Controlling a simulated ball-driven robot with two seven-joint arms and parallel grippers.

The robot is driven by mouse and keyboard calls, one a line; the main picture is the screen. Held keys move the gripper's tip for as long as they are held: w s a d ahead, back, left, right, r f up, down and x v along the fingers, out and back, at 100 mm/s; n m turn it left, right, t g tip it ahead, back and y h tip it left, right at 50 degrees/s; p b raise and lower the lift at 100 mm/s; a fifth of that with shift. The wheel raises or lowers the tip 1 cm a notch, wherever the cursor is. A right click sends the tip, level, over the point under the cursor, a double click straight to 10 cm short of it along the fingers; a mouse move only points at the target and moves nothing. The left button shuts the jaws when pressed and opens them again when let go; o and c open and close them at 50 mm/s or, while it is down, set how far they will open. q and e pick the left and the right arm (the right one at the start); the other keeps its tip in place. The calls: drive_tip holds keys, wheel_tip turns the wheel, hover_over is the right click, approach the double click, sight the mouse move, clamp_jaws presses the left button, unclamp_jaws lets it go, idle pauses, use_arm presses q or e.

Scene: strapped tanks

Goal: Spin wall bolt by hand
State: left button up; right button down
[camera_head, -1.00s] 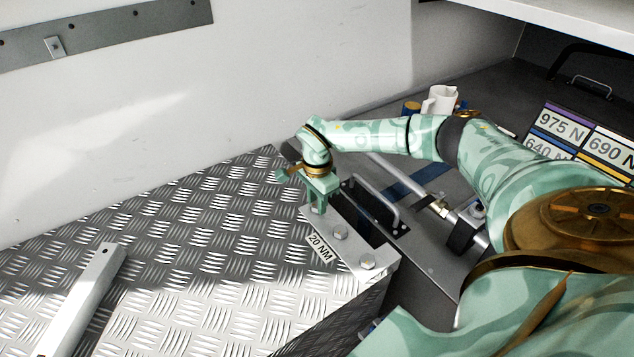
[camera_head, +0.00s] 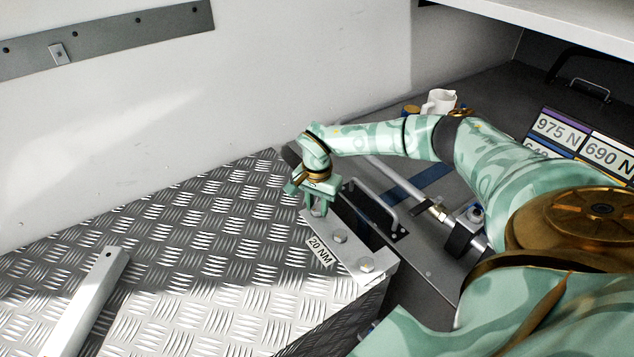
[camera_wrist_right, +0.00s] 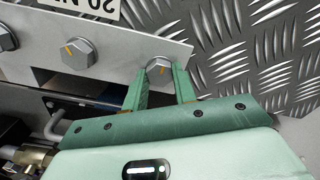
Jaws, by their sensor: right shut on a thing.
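A row of hex bolts sits in a metal bracket plate (camera_head: 350,255) with a "20 NM" label (camera_head: 320,250) on the checker-plate box. Two bolts, the middle one (camera_head: 340,236) and the near one (camera_head: 367,265), show uncovered in the head view. My right gripper (camera_head: 317,208) is at the far end of the bracket. In the right wrist view its fingers (camera_wrist_right: 161,88) are shut on the end bolt (camera_wrist_right: 159,70), one on each side of its head. That bolt has an orange mark on its head. My left gripper is not in view.
A black plate with a metal handle (camera_head: 376,204) and a silver rod (camera_head: 405,185) lie right of the bracket. A loose metal bar (camera_head: 85,300) lies on the checker plate at left. A white mug (camera_head: 438,102) stands at the back. The checker plate left of the bracket is mostly clear.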

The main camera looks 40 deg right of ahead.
sight(317, 208)
drive_tip(key=n, duration=0.3)
drive_tip(key=shift+r+p, duration=0.1)
drive_tip(key=shift+p, duration=0.3)
drive_tip(key=shift+n, duration=0.8)
drive_tip(key=shift+n, duration=0.7)
drive_tip(key=c, duration=1)
unclamp_jaws()
drive_tip(key=shift+c, duration=0.2)
wheel_tip(317, 208, up, 5)
drive_tip(key=p, duration=0.5)
drive_tip(key=shift+r, duration=0.15)
drive_tip(key=shift+r+p, duration=1.1)
drive_tip(key=shift+r, duration=0.2)
drive_tip(key=o, duration=0.6)
drive_tip(key=shift+f, duration=0.1)
drive_tip(key=shift+c, duration=0.2)
